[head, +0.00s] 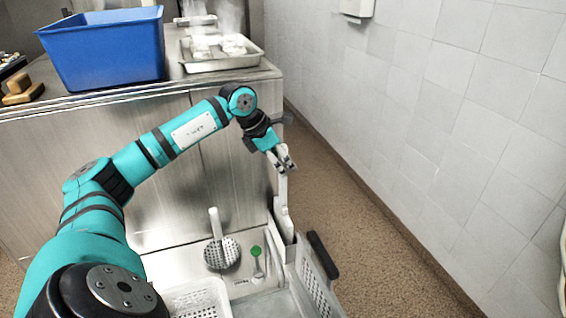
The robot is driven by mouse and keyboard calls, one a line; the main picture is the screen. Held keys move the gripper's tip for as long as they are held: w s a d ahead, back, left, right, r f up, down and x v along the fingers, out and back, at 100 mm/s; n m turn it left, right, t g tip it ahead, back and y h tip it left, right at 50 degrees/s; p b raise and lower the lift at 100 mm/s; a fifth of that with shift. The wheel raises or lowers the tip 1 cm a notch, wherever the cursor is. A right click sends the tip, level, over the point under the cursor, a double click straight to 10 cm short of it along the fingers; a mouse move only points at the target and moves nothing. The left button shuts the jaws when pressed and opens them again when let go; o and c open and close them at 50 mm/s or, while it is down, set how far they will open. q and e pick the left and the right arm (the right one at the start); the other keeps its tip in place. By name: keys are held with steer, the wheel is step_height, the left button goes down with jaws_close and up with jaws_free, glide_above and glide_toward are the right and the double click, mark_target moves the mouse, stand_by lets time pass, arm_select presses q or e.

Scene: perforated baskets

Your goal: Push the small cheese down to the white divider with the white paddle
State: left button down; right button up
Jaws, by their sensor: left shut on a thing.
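My left gripper (283,161) is shut on the upper end of the white paddle (283,205). The paddle hangs roughly upright below the fingers. Its lower end is beside a perforated basket wall (314,284), and I cannot tell if it is inside or touching it. I cannot make out the small cheese or the white divider. My right gripper is not in view.
A white perforated basket (195,301) stands at the bottom. A skimmer (222,252) and a green-ended spoon (257,262) lie on the metal surface. A blue bin (105,50) and a steaming tray (222,62) stand on the counter. Tiled wall is right; floor between is clear.

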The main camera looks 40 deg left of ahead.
arm_select(q)
steer(key=shift+r, duration=0.3)
steer(key=shift+r+p, duration=1)
steer(key=shift+r, duration=0.05)
stand_by(0.3)
steer(key=shift+w+a+r+p, duration=0.1)
steer(key=shift+r+p, duration=0.9)
steer(key=shift+r, duration=0.95)
steer(key=shift+a+r+p, duration=0.1)
steer(key=shift+r+p, duration=0.9)
steer(key=shift+r, duration=1.25)
steer(key=shift+d, duration=0.1)
